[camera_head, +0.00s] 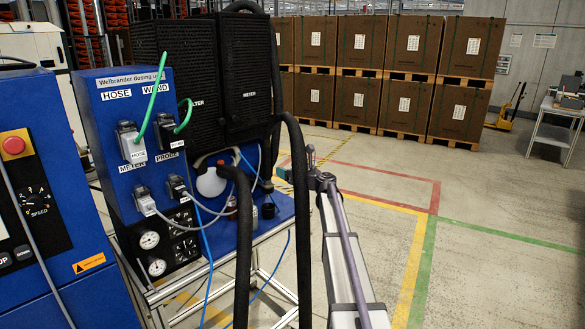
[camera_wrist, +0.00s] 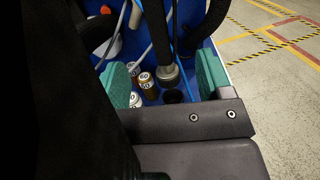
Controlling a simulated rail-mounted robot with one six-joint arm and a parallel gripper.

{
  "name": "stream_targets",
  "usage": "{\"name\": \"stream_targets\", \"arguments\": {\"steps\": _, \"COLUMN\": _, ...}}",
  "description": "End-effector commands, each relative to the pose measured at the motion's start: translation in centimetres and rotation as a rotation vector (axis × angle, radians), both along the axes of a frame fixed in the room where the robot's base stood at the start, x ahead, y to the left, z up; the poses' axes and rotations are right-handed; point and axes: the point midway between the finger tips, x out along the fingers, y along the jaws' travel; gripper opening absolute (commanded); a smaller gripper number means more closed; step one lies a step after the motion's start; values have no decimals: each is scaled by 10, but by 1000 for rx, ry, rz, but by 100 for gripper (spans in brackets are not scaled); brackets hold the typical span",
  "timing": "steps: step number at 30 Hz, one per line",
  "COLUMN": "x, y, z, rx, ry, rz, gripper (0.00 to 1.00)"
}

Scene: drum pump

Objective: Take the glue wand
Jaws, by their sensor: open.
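No part is plainly marked as the glue wand. A thick black tube with a grey collar (camera_wrist: 168,75) stands upright in the wrist view, beside a dark round cup (camera_wrist: 174,97) on the blue shelf; I cannot tell if this is the wand. My gripper (camera_wrist: 164,80) is open, its two green pads apart on either side of the tube and cup. Nothing is seen held.
Small labelled bottles (camera_wrist: 146,80) stand close to the left pad. Thick black hoses (camera_head: 243,250) hang in front of the shelf, with thin blue lines. A white bottle (camera_head: 211,182) is at the back of the shelf.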

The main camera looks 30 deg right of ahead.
Motion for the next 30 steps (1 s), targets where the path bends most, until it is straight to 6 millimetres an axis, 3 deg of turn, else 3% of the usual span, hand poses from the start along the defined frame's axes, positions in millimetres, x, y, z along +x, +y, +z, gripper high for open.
{"name": "stream_targets", "arguments": {"steps": 8, "x": 9, "y": 2, "z": 0, "rx": -3, "ry": 1, "rz": 2, "gripper": 72}}
{"name": "stream_targets", "arguments": {"steps": 24, "x": 83, "y": 27, "z": 0, "rx": -5, "ry": 2, "rz": 2, "gripper": 72}}
{"name": "stream_targets", "arguments": {"steps": 30, "x": 101, "y": 33, "z": 0, "rx": -4, "ry": 1, "rz": 2, "gripper": 72}}
